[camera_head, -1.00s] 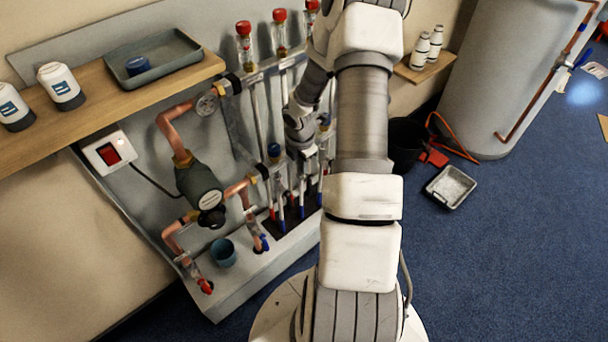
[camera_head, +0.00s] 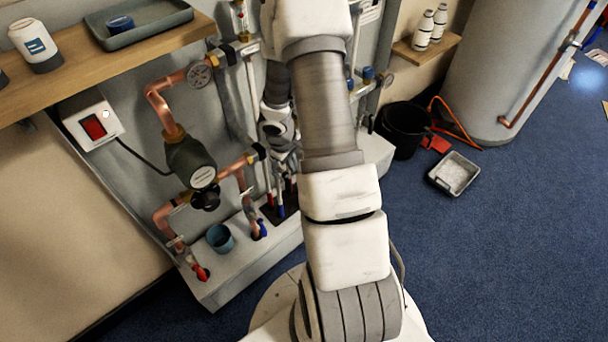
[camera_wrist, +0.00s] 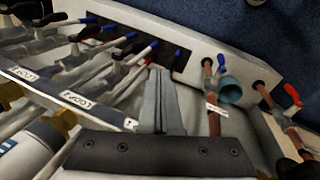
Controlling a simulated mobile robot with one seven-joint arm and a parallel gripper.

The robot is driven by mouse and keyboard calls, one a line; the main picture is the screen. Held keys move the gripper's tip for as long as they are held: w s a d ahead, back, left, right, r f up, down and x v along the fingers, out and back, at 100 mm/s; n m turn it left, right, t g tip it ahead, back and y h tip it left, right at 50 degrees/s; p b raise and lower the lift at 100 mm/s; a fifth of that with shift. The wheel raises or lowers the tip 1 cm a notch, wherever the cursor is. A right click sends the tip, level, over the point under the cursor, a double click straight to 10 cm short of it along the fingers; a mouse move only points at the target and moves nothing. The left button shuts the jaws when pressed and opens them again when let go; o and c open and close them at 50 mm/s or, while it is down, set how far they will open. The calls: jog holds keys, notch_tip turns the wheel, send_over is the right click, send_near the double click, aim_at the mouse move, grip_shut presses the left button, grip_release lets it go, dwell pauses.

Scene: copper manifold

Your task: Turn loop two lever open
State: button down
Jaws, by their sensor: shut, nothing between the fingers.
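My gripper (camera_wrist: 161,72) is shut and empty in the wrist view, its fingers reaching down beside the pipe row. Two white labels show upside down on the rail: the nearer label (camera_wrist: 88,101) seems to read LOOP 1, the farther label (camera_wrist: 22,74) is less clear. I cannot tell for sure which lever is loop two. In the head view my gripper (camera_head: 288,160) is partly behind my own arm, which also hides most of the levers.
Pipes with red and blue sleeves enter a pale plinth (camera_head: 240,275). A copper pump assembly (camera_head: 192,165), a teal cup (camera_head: 220,238) and a red-handled valve (camera_head: 202,273) stand to the left. A black bucket (camera_head: 403,125) and a grey tray (camera_head: 454,173) are on the floor at right.

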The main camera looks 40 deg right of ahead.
jog(key=w+d+f+b, duration=0.2)
jog(key=d+f, duration=0.4)
jog(key=f, duration=0.5)
jog(key=shift+w+m+b, duration=0.15)
jog(key=shift+m+b, duration=0.25)
jog(key=shift+b, duration=0.45)
